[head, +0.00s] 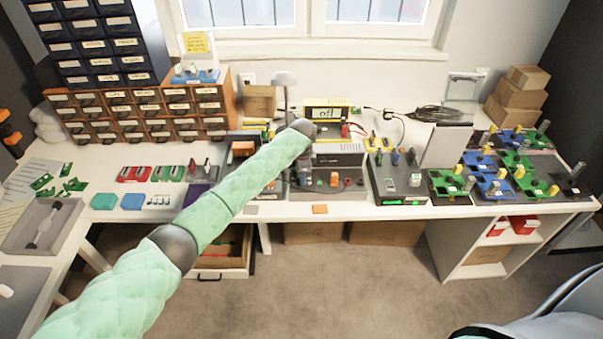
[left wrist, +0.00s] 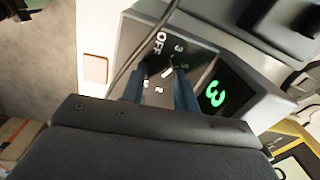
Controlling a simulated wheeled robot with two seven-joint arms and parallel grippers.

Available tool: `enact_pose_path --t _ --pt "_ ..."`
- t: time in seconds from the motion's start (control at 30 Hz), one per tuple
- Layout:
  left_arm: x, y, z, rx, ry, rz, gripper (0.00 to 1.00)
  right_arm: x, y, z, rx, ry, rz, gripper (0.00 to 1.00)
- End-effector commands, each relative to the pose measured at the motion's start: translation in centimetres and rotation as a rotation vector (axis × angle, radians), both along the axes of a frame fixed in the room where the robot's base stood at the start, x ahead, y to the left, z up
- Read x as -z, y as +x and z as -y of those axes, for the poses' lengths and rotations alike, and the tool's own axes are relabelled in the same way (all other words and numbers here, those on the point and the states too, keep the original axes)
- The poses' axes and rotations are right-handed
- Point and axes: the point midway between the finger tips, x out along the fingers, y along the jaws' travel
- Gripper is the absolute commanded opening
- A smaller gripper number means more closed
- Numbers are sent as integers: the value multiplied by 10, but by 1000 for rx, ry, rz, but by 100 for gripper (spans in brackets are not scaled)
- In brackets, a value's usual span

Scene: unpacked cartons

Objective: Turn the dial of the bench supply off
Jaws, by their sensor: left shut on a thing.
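The bench supply (head: 340,152) is a grey vented box standing at the middle of the workbench's front part. In the left wrist view its dark front panel (left wrist: 205,62) carries an OFF mark and several number marks, and its display (left wrist: 214,95) reads a green 3. The dial (left wrist: 168,73) sits between the marks, with a white pointer line; I cannot tell which end of the line points. My left gripper (left wrist: 160,88) is shut on the dial, one blue finger on each side. In the head view the gripper (head: 304,178) is small and dark at the panel. My right gripper is out of view.
A yellow meter (head: 325,113) showing "off" stands behind the supply. A grey box with switches (head: 396,180) is close on its right. An orange square (head: 320,209) lies in front. Drawer cabinets (head: 140,110) fill the back left, and circuit boards (head: 490,180) the right.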

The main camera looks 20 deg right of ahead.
Motion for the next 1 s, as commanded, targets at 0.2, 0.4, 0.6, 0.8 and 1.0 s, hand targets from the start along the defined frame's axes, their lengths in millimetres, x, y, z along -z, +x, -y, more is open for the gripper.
enact_pose_path --t 0.2,0.4,0.6,0.8,1.0 --pt "-3 0 1 -204 -2 0 7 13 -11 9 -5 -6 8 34" --pt "-3 1 1 -394 -3 0 7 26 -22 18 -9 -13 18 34" --pt "-3 2 2 -570 -2 0 7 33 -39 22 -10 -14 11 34" --pt "-4 2 2 -710 -3 2 7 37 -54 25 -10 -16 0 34" --pt "-3 3 2 -804 -2 2 7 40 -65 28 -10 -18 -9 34"
